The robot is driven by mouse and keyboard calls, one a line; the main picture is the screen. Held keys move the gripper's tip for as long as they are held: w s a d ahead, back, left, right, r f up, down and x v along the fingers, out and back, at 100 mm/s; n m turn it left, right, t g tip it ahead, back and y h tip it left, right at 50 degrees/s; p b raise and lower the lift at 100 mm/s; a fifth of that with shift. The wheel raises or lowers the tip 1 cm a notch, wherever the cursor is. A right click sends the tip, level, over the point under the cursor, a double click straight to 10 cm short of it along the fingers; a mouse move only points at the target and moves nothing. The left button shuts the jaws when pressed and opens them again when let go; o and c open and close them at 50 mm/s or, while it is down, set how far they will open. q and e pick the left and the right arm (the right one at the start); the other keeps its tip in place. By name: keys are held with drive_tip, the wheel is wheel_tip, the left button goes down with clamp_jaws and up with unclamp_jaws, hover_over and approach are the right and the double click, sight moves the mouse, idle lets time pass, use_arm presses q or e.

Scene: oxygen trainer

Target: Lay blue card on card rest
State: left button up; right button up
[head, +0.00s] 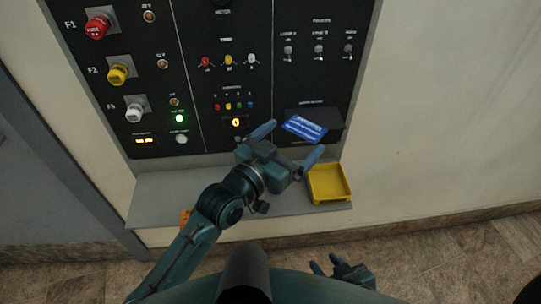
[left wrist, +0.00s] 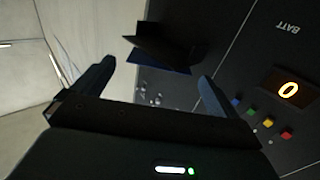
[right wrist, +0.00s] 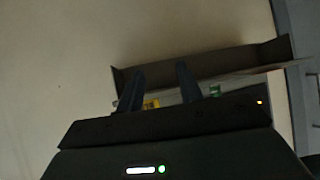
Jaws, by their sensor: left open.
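The blue card (head: 304,127) with white print lies at the black holder (head: 325,117) on the panel's lower right. In the left wrist view a thin dark blue edge of the card (left wrist: 165,67) shows at the black holder (left wrist: 168,42). My left gripper (head: 287,143) is open, its fingers spread wide just in front of the card. Nothing is between its fingertips, and the card appears beyond them. My right gripper (head: 327,262) is low near the floor side, its fingers apart and empty. I cannot tell which thing is the card rest.
A yellow tray (head: 345,194) sits at the right end of the grey ledge (head: 160,198) under the panel. An orange object (head: 185,217) is partly hidden behind my left arm. Knobs, switches and a lit display (head: 236,122) cover the panel. The wall to the right is clear.

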use_arm(q)
drive_tip(key=v, duration=1)
drive_tip(key=s+a+f+n+g+y, duration=0.1)
drive_tip(key=s+a+f+n+y, duration=0.1)
drive_tip(key=s+a+f+y, duration=0.2)
drive_tip(key=s+a+f+n+g+y, duration=0.1)
drive_tip(key=s+a+f+n+y, duration=0.2)
drive_tip(key=f, duration=1.5)
drive_tip(key=s+a+y+b, duration=0.1)
drive_tip(key=s+a, duration=0.2)
drive_tip(key=a, duration=0.4)
drive_tip(key=shift+s+a+f+n+g+y, duration=0.15)
drive_tip(key=shift+s+a+n+g+y, duration=0.15)
drive_tip(key=shift+a+y, duration=0.1)
use_arm(e)
drive_tip(key=shift+w+a+f, duration=0.1)
drive_tip(key=shift+a, duration=0.1)
drive_tip(key=shift+s+f, duration=0.15)
drive_tip(key=shift+s, duration=0.15)
drive_tip(key=shift+w+r, duration=0.25)
drive_tip(key=shift+w, duration=0.1)
drive_tip(key=shift+s+f, duration=0.15)
drive_tip(key=shift+s, duration=0.15)
